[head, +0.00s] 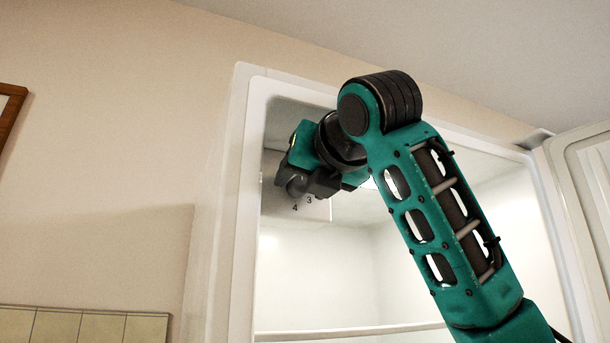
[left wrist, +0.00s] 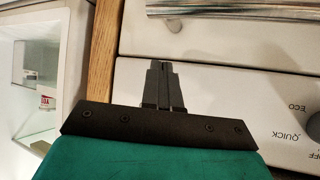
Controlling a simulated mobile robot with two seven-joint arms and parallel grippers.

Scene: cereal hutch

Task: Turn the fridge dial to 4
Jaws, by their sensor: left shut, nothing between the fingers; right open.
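The fridge (head: 243,200) stands open, with the control panel (head: 320,209) at its upper left inside. The numbers 3 and 4 show on the panel. The dial (head: 297,185) is a grey rounded knob just above them, mostly hidden by my right gripper (head: 308,184). My right gripper is open, with its fingers at the dial; I cannot tell whether they touch it. Any pointer mark is hidden. My left gripper (left wrist: 164,88) is shut and empty in the left wrist view, away from the dial.
The open fridge door (head: 588,180) stands at the right. A fridge shelf edge (head: 350,332) crosses below. In the left wrist view, a white appliance panel (left wrist: 225,95) marked ECO and QUICK lies by the left gripper, with a metal handle (left wrist: 230,10) and a wooden edge (left wrist: 98,60) nearby.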

